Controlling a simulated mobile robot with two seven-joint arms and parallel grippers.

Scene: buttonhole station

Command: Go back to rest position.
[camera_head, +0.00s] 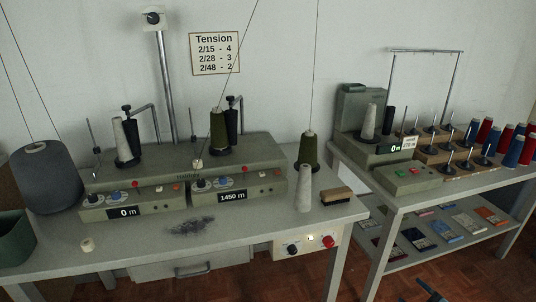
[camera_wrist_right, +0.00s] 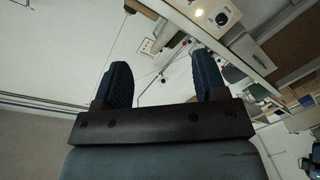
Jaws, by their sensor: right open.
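My right gripper (camera_head: 432,291) shows small and dark at the bottom edge of the head view, low over the wooden floor and in front of the right table. In the right wrist view its two dark blue fingers (camera_wrist_right: 163,80) stand wide apart with nothing between them. It touches nothing that I can see. My left gripper cannot be made out in the head view.
The winding machine (camera_head: 180,170) stands on the left table (camera_head: 240,226), with a grey cone (camera_head: 304,188), a brush (camera_head: 337,197) and dark lint (camera_head: 190,224). The right table (camera_head: 400,199) holds a second machine (camera_head: 365,120) and several spools. Floor (camera_head: 465,275) is free in front.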

